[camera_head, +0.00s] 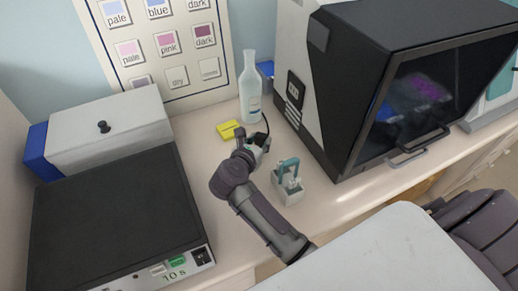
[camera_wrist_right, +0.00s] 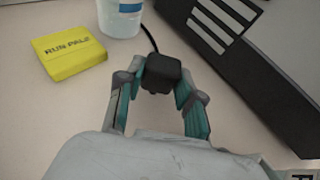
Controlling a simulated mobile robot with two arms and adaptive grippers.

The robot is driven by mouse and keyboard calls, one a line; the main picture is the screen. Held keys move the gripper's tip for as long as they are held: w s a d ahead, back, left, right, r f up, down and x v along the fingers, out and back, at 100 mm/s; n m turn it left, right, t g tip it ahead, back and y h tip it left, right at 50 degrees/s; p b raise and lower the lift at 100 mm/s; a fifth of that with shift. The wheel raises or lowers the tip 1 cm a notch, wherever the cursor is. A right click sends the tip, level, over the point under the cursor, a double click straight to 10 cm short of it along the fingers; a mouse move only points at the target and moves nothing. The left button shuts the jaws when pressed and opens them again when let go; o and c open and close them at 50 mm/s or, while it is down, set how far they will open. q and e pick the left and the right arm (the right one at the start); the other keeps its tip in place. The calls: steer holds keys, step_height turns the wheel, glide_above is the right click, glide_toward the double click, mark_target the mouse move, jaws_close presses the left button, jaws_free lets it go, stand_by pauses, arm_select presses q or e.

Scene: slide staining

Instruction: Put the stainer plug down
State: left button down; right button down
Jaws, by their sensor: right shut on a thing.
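The stainer plug (camera_wrist_right: 162,73) is a small black block with a black cable leading away from its top left in the right wrist view. My right gripper (camera_wrist_right: 158,88) is shut on it, with a teal-padded finger on each side. In the head view the right gripper (camera_head: 258,143) is low over the white counter, between the bottle and the teal-handled holder. The plug is hard to make out there. I cannot tell whether it touches the counter. The stainer (camera_head: 335,100) is the large black and white machine to the right. My left gripper is not in view.
A yellow "RUN PALE" block (camera_head: 229,130) and a clear bottle (camera_head: 250,90) stand close by. A teal-handled holder (camera_head: 288,182) is to the gripper's right. A black-topped device (camera_head: 115,220) marked "10 s" fills the left. Counter beside the yellow block is bare.

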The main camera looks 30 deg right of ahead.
steer(key=shift+f, duration=0.65)
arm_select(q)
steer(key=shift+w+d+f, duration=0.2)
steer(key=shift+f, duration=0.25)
arm_select(e)
steer(key=shift+r, duration=0.1)
steer(key=shift+f+b, duration=0.6)
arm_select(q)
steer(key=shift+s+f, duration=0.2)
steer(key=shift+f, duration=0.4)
arm_select(e)
steer(key=c, duration=0.7)
jaws_free()
steer(key=shift+c, duration=0.2)
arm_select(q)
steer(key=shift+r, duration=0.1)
arm_select(e)
steer(key=shift+r, duration=0.15)
